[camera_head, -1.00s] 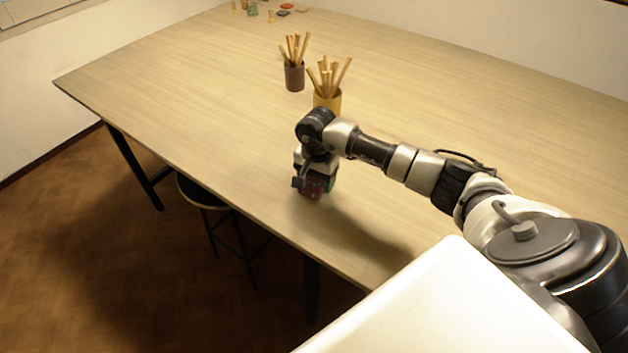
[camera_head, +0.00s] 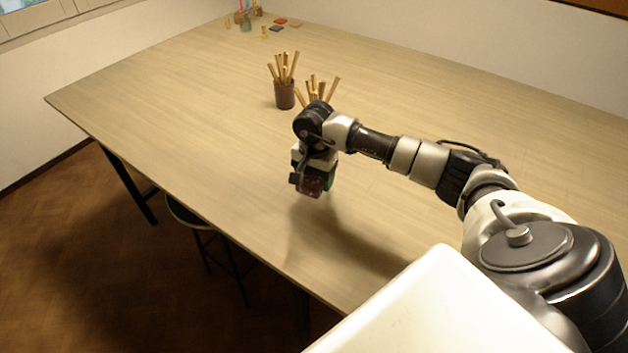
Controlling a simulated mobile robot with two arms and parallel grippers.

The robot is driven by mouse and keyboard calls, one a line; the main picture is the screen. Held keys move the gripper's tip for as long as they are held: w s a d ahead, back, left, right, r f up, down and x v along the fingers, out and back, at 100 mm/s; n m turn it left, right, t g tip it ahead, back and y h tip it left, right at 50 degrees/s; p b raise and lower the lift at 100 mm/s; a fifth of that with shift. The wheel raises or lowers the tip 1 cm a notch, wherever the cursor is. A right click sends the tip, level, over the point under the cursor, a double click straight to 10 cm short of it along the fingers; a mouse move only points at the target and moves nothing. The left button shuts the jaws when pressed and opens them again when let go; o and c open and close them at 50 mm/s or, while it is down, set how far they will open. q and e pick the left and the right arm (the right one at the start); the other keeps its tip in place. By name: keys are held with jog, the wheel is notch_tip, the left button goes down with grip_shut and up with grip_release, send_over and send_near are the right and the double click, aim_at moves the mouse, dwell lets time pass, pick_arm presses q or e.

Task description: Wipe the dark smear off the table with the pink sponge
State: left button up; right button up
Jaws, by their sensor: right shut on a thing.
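My right gripper (camera_head: 314,187) hangs jaws-down over the table (camera_head: 200,130), in front of the pencil cups. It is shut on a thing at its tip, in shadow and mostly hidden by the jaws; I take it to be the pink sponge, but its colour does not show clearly. A dark red and a green patch show at the gripper. Its shadow falls on the table below and to the right, and the jaws look a little above the top. I cannot make out a dark smear apart from the shadow. My left gripper is not in view.
A brown cup of wooden sticks (camera_head: 284,94) stands behind the gripper. A second bunch of sticks (camera_head: 318,88) is partly hidden by my wrist. Small items, including an orange flat piece (camera_head: 280,21), lie at the far end. A stool (camera_head: 188,212) stands under the left edge.

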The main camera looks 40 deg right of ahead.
jog(key=shift+w+d+r+p, duration=0.15)
jog(key=shift+r+p, duration=0.15)
jog(key=shift+r, duration=0.35)
jog(key=shift+d+r+p, duration=0.1)
jog(key=shift+r+p, duration=0.15)
jog(key=shift+r, duration=0.35)
jog(key=shift+a+r, duration=0.1)
jog(key=shift+r, duration=0.35)
